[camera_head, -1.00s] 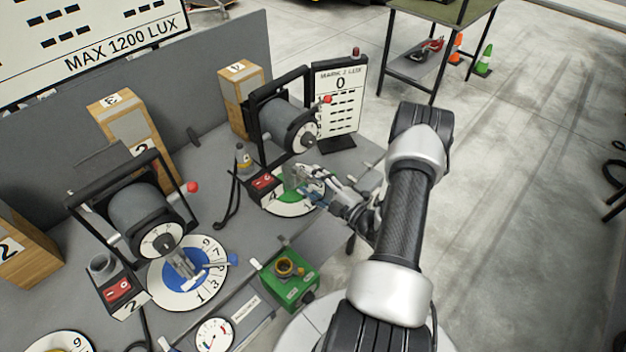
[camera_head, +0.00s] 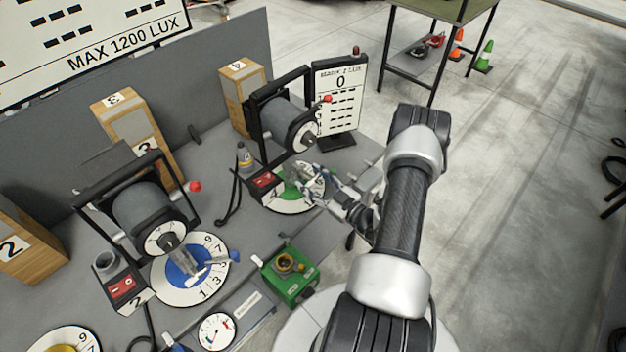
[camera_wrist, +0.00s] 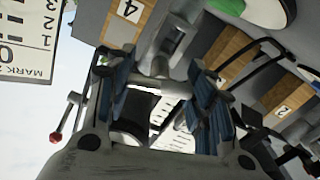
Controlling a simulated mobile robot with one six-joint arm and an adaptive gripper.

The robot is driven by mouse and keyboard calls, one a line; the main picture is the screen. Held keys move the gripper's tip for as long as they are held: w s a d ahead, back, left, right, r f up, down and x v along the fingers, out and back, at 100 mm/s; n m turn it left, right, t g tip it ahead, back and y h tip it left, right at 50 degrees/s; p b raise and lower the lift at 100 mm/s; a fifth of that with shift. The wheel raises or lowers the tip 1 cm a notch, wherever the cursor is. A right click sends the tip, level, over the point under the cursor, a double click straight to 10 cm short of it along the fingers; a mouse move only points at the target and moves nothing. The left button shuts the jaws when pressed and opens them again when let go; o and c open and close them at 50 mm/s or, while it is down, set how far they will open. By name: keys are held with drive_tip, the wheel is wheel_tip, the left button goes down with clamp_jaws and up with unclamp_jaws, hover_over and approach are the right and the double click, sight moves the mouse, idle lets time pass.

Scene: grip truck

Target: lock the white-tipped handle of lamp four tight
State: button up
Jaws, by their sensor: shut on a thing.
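Lamp four (camera_head: 281,122) is a grey drum in a black yoke with a red-ball handle (camera_head: 328,99), which also shows in the wrist view (camera_wrist: 55,137). Below it is a white dial with a green centre (camera_head: 285,207), marked 4. My gripper (camera_head: 313,178) is low over this dial, at its right side. In the wrist view its blue-padded fingers (camera_wrist: 163,85) are closed on a grey metal part (camera_wrist: 160,68) by the dial. I cannot make out a white tip on that part; the fingers hide much of it.
A red switch box (camera_head: 263,181) and a yellow-grey post (camera_head: 244,160) stand left of the dial. A display board reading 0 (camera_head: 338,100) stands behind it. Lamp two (camera_head: 145,212) and a green box (camera_head: 290,277) are nearer. Open floor lies right of the bench.

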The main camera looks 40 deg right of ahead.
drive_tip(key=shift+m, duration=0.6)
drive_tip(key=o, duration=1.1)
drive_tip(key=s, duration=0.8)
drive_tip(key=s+d, duration=0.1)
drive_tip(key=s, duration=0.3)
drive_tip(key=shift+a, duration=0.1)
